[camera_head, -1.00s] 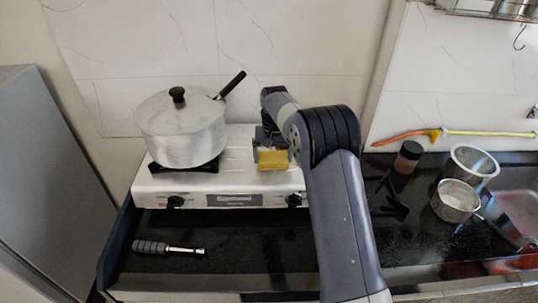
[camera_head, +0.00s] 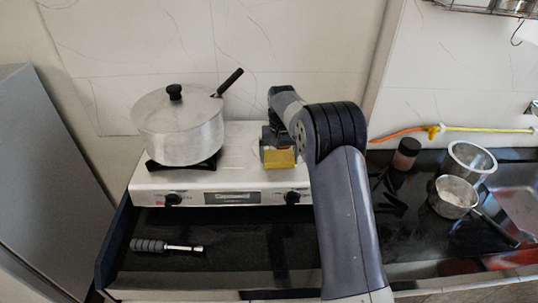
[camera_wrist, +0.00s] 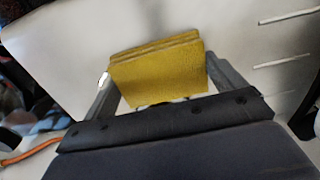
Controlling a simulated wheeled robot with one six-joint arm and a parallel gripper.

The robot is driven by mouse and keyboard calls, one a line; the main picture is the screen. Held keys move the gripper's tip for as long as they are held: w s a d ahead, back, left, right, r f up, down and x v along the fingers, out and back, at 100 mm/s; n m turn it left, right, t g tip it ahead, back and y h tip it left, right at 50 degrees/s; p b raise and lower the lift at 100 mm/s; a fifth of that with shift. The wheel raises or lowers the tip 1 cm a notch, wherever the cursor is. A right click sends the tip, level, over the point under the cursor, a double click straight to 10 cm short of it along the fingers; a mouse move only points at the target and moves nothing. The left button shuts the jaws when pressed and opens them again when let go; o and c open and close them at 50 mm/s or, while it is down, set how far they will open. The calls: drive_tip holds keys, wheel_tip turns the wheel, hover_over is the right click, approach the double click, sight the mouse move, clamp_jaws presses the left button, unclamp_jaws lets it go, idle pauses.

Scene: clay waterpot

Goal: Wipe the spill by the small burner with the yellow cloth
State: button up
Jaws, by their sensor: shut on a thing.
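The yellow cloth (camera_head: 281,159) looks like a folded block and is held over the right half of the white stove (camera_head: 230,188). My gripper (camera_head: 276,146) is shut on it. In the wrist view the cloth (camera_wrist: 158,72) sits between the two fingers of my gripper (camera_wrist: 160,80), with the white stove top close beyond. I cannot tell whether the cloth touches the stove. The small burner is not clearly seen; my arm and gripper cover much of the stove's right side. No spill can be made out.
A lidded pot (camera_head: 180,125) stands on the left burner, its black handle pointing up right. A screwdriver-like tool (camera_head: 166,247) lies on the black counter in front. A jar (camera_head: 406,154), a metal bowl (camera_head: 471,163) and a small pan (camera_head: 455,196) stand at right.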

drive_tip(key=shift+d+f, duration=0.1)
drive_tip(key=shift+d, duration=2.7)
drive_tip(key=shift+a+p, duration=1)
drive_tip(key=shift+a, duration=3.2)
drive_tip(key=shift+r+p, duration=2.1)
drive_tip(key=shift+r, duration=0.9)
drive_tip(key=shift+r+p, duration=0.85)
drive_tip(key=shift+r, duration=0.7)
drive_tip(key=shift+f, duration=0.1)
